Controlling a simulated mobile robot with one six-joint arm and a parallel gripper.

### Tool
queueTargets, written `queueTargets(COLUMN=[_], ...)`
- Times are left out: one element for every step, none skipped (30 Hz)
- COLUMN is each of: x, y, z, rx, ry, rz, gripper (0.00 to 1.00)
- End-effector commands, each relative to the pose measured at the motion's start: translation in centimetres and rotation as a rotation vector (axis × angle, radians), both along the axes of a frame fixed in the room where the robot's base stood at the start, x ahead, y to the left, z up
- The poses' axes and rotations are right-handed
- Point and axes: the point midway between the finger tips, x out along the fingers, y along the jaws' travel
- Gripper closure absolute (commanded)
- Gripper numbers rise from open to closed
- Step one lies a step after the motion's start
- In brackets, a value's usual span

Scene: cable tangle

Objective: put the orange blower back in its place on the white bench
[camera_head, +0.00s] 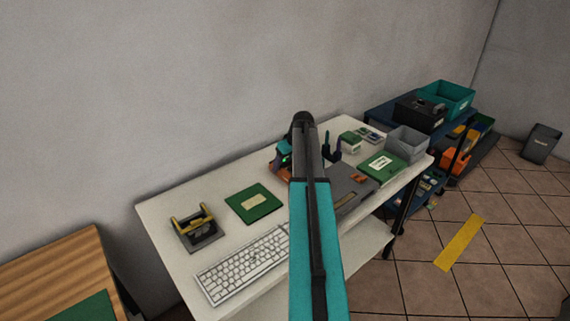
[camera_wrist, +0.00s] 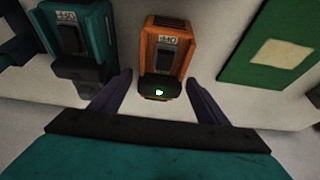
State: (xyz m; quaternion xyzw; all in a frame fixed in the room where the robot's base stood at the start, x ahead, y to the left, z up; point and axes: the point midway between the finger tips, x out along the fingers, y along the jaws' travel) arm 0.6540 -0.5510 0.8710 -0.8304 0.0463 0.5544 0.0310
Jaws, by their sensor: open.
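An orange unit with a small display, which I take to be the orange blower (camera_wrist: 167,47), stands on the white bench (camera_head: 165,222) in the wrist view. In the head view only a bit of orange (camera_head: 276,165) shows at the bench's back, left of my arm. My gripper (camera_wrist: 158,79) is open in the wrist view. The blower's lower front, with a green light, appears between the two fingertips, with visible gaps at both sides. I cannot tell how far above or before it the fingers are. In the head view my arm hides the gripper.
A similar teal unit (camera_wrist: 80,38) stands left of the orange one in the wrist view, close to the left finger. A green board (camera_wrist: 272,50) lies at the right. The bench also holds a keyboard (camera_head: 243,264), a yellow-handled holder (camera_head: 197,228) and a grey bin (camera_head: 407,144).

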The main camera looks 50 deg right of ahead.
Motion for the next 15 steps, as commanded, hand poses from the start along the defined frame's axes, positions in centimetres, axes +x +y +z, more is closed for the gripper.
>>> queueTargets(x=[0.0, 0.0, 0.0, 0.0, 0.0, -0.1, -0.1, -0.2, -0.3, -0.4, -0.5, -0.7, -0.9, -1.0, -1.2], y=[0.0, 0.0, 0.0, 0.0, 0.0, 0.0, 0.0, 0.0, 0.0, 0.0, 0.0, 0.1, 0.1, 0.1, 0.1], z=[0.0, 0.1, 0.2, 0.3, 0.4, 0.5, 0.6, 0.8, 1.1, 1.3, 1.6, 1.9, 2.2, 2.5, 3.0], rx=[0.000, 0.000, 0.000, 0.000, 0.000, 0.000, -0.001, -0.001, -0.001, -0.002, -0.002, -0.002, -0.001, -0.001, -0.002], ry=[0.000, 0.000, 0.000, 0.000, 0.000, 0.000, -0.001, -0.001, -0.002, -0.002, -0.002, -0.002, -0.001, -0.001, -0.002], rz=[0.000, 0.000, 0.000, 0.000, 0.000, 0.000, 0.000, 0.000, 0.000, -0.001, -0.001, -0.001, 0.000, 0.000, -0.001], gripper=[0.31, 0.31, 0.31, 0.31, 0.31, 0.31, 0.31, 0.31, 0.31, 0.31, 0.31, 0.31, 0.31, 0.31, 0.31])
